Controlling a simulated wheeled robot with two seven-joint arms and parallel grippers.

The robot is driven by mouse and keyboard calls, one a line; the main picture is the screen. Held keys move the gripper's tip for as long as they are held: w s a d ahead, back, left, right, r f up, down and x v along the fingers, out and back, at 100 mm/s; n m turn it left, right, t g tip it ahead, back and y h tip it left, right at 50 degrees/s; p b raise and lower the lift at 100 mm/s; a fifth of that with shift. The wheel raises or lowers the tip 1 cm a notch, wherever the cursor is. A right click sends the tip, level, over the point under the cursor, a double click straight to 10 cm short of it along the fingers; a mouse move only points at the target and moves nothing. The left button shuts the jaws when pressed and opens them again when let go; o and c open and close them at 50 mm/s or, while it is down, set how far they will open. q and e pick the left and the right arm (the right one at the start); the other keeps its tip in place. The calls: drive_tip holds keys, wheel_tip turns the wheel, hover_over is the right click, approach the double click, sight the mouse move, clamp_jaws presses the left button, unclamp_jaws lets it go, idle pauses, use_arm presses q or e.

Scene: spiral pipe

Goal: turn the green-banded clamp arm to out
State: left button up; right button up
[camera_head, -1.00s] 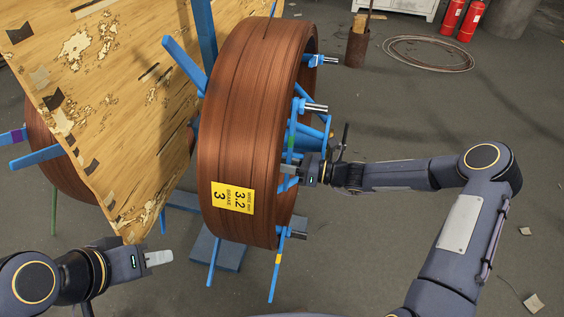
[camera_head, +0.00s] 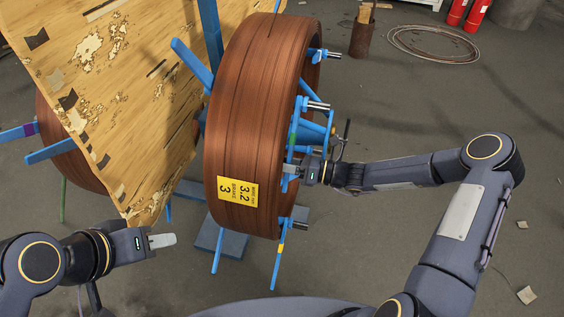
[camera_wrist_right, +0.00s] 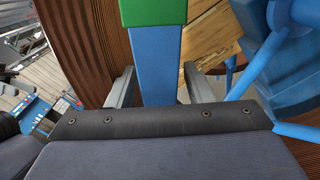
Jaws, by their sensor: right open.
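The green-banded clamp arm (camera_head: 292,140) is a blue bar on the near right face of the brown coil (camera_head: 240,120). In the right wrist view its blue length (camera_wrist_right: 159,70) stands between my two fingers, with the green band (camera_wrist_right: 152,12) just above them. My right gripper (camera_head: 290,170) is open around the bar, a finger on each side; gaps show in the wrist view. My left gripper (camera_head: 162,240) is empty, left of the coil and below the wooden board. Its fingers overlap, so its opening is hidden.
A worn wooden board (camera_head: 130,80) stands left of the coil. A yellow-banded blue arm (camera_head: 279,255) hangs at the coil's bottom. A cable loop (camera_head: 434,43) and a rusty post (camera_head: 362,38) are farther back. The floor at right is mostly clear.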

drive_tip(key=w+d+f+n+b, duration=0.1)
drive_tip(key=w+f+n+b, duration=0.25)
drive_tip(key=b, duration=0.25)
drive_tip(key=s+d+r+p, duration=0.2)
drive_tip(key=s+d, duration=0.1)
drive_tip(key=d, duration=0.5)
drive_tip(key=s+d+r+n+g+h+p, duration=0.1)
drive_tip(key=s+d+r+n+h+p, duration=0.2)
drive_tip(key=s+r+n+h, duration=0.3)
drive_tip(key=s+d+r+n+g+h+p, duration=0.1)
drive_tip(key=s+r+n+h, duration=0.5)
drive_tip(key=s+r+n, duration=0.6)
drive_tip(key=s+d+n+p, duration=0.1)
drive_tip(key=s+n+p, duration=0.1)
drive_tip(key=s, duration=0.3)
drive_tip(key=shift+s+d+r, duration=0.35)
drive_tip(key=shift+s+d, duration=0.05)
drive_tip(key=shift+n, duration=0.25)
